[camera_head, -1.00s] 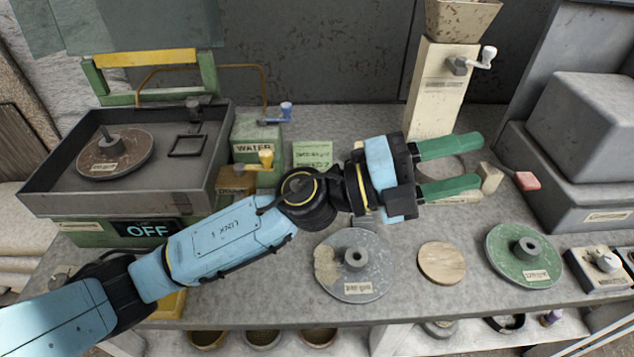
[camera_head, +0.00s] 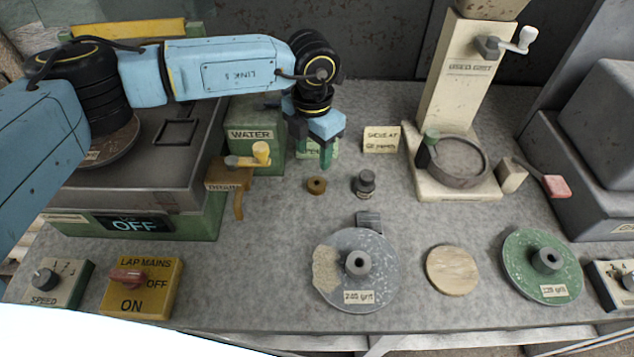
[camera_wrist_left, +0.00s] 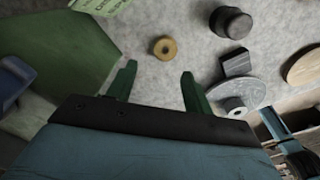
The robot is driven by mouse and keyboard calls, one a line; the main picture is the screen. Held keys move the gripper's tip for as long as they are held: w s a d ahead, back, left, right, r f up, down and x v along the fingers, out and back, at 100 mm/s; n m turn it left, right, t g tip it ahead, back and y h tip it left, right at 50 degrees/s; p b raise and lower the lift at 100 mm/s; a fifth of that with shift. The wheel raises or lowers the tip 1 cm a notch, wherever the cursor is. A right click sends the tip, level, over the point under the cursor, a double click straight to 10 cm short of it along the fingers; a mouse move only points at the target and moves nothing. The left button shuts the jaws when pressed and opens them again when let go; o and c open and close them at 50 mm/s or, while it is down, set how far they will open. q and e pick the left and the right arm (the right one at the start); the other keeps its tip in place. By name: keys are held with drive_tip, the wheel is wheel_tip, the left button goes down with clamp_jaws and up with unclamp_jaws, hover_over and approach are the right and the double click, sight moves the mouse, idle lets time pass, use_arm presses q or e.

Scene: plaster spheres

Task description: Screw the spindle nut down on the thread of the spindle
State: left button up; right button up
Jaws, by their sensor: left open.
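The spindle nut, a small brass ring (camera_head: 316,185), lies flat on the grey bench; it also shows in the left wrist view (camera_wrist_left: 165,48). My left gripper (camera_head: 323,160) points down just behind it in the head view. In the left wrist view its two green fingers (camera_wrist_left: 157,75) are open and empty, with the nut beyond the gap between their tips, apart from them. The spindle is hidden behind my left arm. Part of the brown lap disc (camera_head: 122,140) shows in the basin (camera_head: 165,185). My right gripper is not in view.
A dark knobbed weight (camera_head: 364,184) stands right of the nut. A grey lap disc (camera_head: 358,288), a wooden disc (camera_head: 452,271) and a green disc (camera_head: 542,268) lie in front. The DRAIN tap (camera_head: 238,172) and WATER box (camera_head: 251,140) stand left. Bare bench lies before the nut.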

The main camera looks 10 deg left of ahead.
sight(315, 181)
use_arm(q)
wheel_tip(315, 181, down, 9)
drive_tip(key=shift+d+r, duration=0.15)
drive_tip(key=c, duration=0.9)
drive_tip(key=shift+r, duration=0.1)
